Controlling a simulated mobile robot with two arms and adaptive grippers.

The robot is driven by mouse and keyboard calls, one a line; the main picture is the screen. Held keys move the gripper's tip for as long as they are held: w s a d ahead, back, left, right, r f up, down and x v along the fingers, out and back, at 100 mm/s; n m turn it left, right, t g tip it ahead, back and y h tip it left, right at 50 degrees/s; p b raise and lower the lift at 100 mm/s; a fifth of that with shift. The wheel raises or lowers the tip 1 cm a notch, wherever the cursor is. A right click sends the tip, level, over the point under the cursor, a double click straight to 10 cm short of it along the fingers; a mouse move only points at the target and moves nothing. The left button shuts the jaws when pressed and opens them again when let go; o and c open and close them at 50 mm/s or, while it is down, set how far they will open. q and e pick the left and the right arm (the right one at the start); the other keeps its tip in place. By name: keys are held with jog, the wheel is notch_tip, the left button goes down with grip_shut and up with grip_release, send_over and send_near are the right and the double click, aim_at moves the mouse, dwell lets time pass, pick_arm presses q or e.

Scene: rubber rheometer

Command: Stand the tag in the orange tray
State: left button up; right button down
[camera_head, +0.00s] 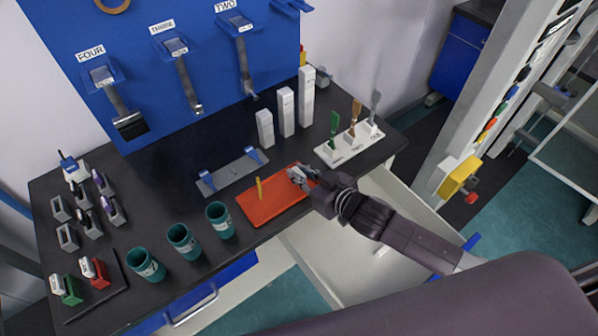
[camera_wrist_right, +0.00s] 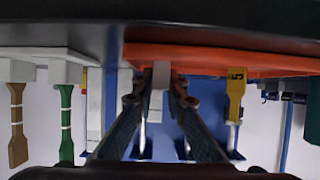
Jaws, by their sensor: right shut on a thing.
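The orange tray (camera_head: 272,211) lies flat near the front edge of the black bench, and its orange side also shows in the right wrist view (camera_wrist_right: 210,58). A yellow tag (camera_head: 260,188) stands upright in its left part; in the right wrist view that tag (camera_wrist_right: 236,93) carries a dark mark. My right gripper (camera_head: 298,178) is low at the tray's right end, shut on a pale grey tag (camera_wrist_right: 161,76). The fingers hide much of it; its end appears to meet the tray, but I cannot tell contact for sure. My left gripper is not in view.
A white rack (camera_head: 350,146) with green, brown and grey tags stands right of the tray. Behind the tray are a grey plate (camera_head: 232,173) with blue-ended parts and white blocks (camera_head: 285,112). Teal cups (camera_head: 219,220) stand left. An open drawer (camera_head: 395,195) lies below right.

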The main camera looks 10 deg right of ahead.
jog(key=shift+f, duration=0.1)
jog(key=c, duration=2.2)
grip_release()
jog(key=shift+r, duration=0.2)
jog(key=b+v, duration=0.1)
jog(key=v, duration=1.1)
